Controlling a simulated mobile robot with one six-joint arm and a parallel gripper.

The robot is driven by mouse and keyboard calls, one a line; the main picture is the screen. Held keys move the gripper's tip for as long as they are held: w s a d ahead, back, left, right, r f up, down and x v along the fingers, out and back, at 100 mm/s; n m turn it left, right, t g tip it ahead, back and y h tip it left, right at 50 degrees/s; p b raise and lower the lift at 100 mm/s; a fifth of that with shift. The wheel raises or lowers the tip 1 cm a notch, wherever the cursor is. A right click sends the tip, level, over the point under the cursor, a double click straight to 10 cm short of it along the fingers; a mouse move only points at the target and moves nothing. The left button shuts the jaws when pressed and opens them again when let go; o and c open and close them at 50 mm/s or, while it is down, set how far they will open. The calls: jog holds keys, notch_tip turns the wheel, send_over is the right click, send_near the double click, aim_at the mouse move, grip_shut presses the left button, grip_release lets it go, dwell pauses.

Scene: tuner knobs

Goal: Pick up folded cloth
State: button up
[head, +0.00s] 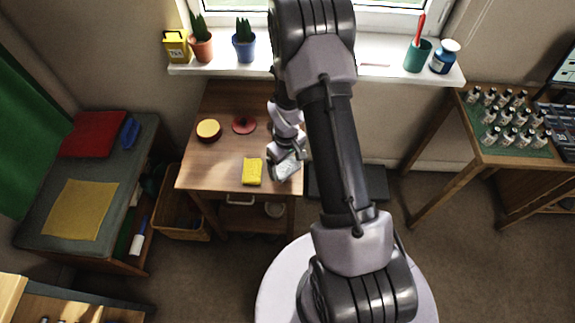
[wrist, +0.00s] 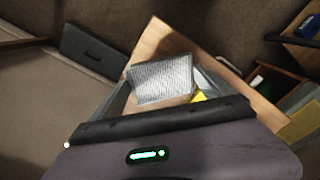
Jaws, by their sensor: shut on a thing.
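The folded cloth (wrist: 162,80) is a light grey, finely textured rectangle in the wrist view. It sits at my gripper (wrist: 165,95), which is shut on it. In the head view my gripper (head: 283,172) is over the right front part of the small wooden table (head: 215,170). There the pale cloth (head: 289,165) shows only partly at the fingers, and the rest is hidden. I cannot tell whether the cloth still touches the table.
A yellow block-like item (head: 252,171) lies just left of my gripper. A round yellow-topped tin (head: 208,129) and a red round item (head: 244,124) stand farther back on the table. The windowsill (head: 315,73) with pots runs behind. The table's left front is clear.

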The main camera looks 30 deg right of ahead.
jog(key=s+a+r+p, duration=0.1)
jog(key=s+a, duration=0.4)
jog(key=a, duration=0.9)
jog(key=shift+s+a+p, duration=0.2)
jog(key=shift+a+p, duration=0.2)
jog(key=shift+p, duration=0.4)
jog(key=shift+r, duration=0.1)
